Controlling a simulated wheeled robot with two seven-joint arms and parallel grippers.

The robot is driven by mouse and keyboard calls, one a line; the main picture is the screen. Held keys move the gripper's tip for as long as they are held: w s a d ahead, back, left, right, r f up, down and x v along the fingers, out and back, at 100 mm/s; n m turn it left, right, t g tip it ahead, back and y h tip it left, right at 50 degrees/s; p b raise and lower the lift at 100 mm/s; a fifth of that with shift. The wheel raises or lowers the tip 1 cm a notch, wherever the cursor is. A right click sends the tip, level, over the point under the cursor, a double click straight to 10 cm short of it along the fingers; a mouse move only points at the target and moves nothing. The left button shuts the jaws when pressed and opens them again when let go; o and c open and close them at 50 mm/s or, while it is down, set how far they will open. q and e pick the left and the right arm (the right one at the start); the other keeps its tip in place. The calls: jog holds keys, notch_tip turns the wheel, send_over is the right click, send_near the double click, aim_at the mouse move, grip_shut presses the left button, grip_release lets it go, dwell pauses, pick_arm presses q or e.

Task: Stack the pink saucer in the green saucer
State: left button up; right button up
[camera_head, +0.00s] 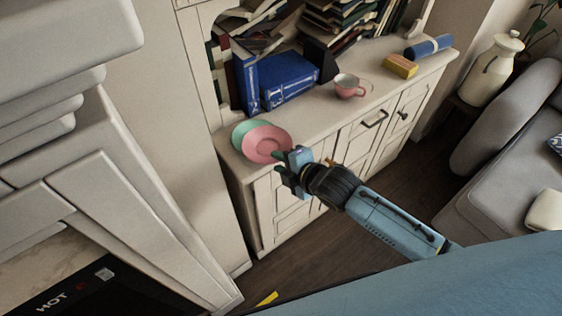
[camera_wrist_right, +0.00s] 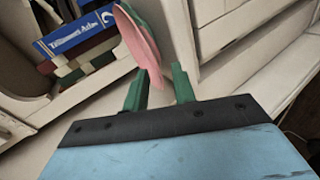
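The pink saucer (camera_head: 266,147) lies in front of and partly over the green saucer (camera_head: 240,131) on the left end of the cabinet top. Whether the two touch cannot be told. My right gripper (camera_head: 284,163) is at the pink saucer's near right edge. In the right wrist view, the pink saucer (camera_wrist_right: 139,42) shows nearly edge-on, its rim between my two green fingers (camera_wrist_right: 161,86). The fingers stand apart, with a gap visible beside the rim. A sliver of green at the top, behind the pink saucer, looks like the green saucer. My left gripper is out of view.
Blue books (camera_head: 287,80) stand behind the saucers. A pink cup (camera_head: 348,91), a yellow block (camera_head: 400,66) and a blue roll (camera_head: 429,46) sit farther right on the cabinet top (camera_head: 312,116). Bare surface lies between saucers and cup.

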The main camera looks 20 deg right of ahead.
jog(key=shift+r, duration=0.15)
jog(key=p+v, duration=0.2)
jog(key=v, duration=1)
jog(key=s+d+f+m+g+h, duration=0.1)
jog(key=s+d+f+m, duration=0.15)
jog(key=f, duration=0.65)
jog(key=s+d+f+m+g+h, duration=0.2)
jog(key=d+f+m, duration=0.2)
jog(key=f, duration=0.5)
jog(key=s+d+f+m+g+h, duration=0.1)
jog(key=s+d+f+m, duration=0.2)
jog(key=f, duration=0.6)
jog(key=s+f+m+g, duration=0.2)
jog(key=s+f, duration=0.3)
jog(key=s, duration=0.3)
jog(key=s+a+f+m+g, duration=0.1)
jog(key=s+f+m, duration=0.3)
jog(key=s, duration=0.5)
jog(key=s+a+f+m+g+h, duration=0.1)
jog(key=s+f+m+g, duration=0.2)
jog(key=s+f, duration=0.4)
jog(key=shift+s, duration=0.9)
